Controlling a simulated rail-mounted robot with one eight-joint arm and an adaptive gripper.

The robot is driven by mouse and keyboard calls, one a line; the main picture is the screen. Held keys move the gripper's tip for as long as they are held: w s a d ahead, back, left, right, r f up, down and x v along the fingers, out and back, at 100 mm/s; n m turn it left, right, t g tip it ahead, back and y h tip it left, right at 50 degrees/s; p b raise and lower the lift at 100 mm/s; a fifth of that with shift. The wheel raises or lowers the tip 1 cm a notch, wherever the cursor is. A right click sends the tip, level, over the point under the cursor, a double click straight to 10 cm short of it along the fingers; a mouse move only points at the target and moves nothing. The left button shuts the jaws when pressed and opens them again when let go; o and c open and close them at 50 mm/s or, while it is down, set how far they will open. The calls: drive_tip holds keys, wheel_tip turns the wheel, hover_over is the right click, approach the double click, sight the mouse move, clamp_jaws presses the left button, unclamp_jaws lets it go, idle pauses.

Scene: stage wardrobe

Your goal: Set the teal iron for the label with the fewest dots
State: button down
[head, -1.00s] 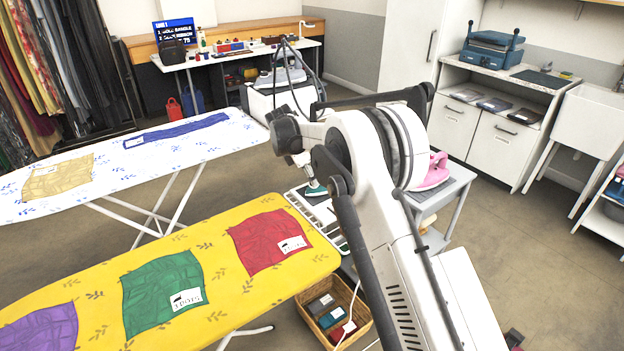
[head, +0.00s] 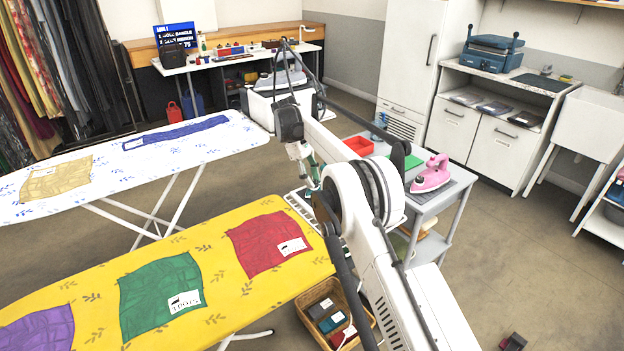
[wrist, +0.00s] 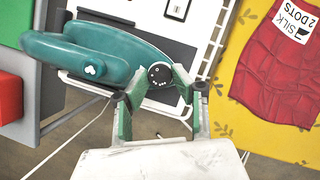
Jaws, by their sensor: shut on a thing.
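The teal iron (wrist: 130,52) lies in the upper left and middle of the wrist view, its handle towards the left. A round dark dial (wrist: 160,74) with white marks sits on it. My gripper (wrist: 160,88) has its fingertips around this dial and is shut on it. The dial's setting is too small to read. A red cloth (wrist: 268,75) on the yellow board (wrist: 236,128) bears a label (wrist: 290,20) reading SILK, 2 DOTS. In the head view a green cloth (head: 150,291) bears a label (head: 184,301) whose dot count is unclear. A purple cloth (head: 40,328) is cut off.
A wicker basket (head: 366,322) holds small boxes below the yellow board. The white board (head: 120,185) lies further back.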

drive_tip(key=shift+m, duration=0.6)
drive_tip(key=shift+y, duration=0.3)
drive_tip(key=shift+g, duration=0.3)
drive_tip(key=c, duration=1.4)
unclamp_jaws()
drive_tip(key=shift+c, duration=0.2)
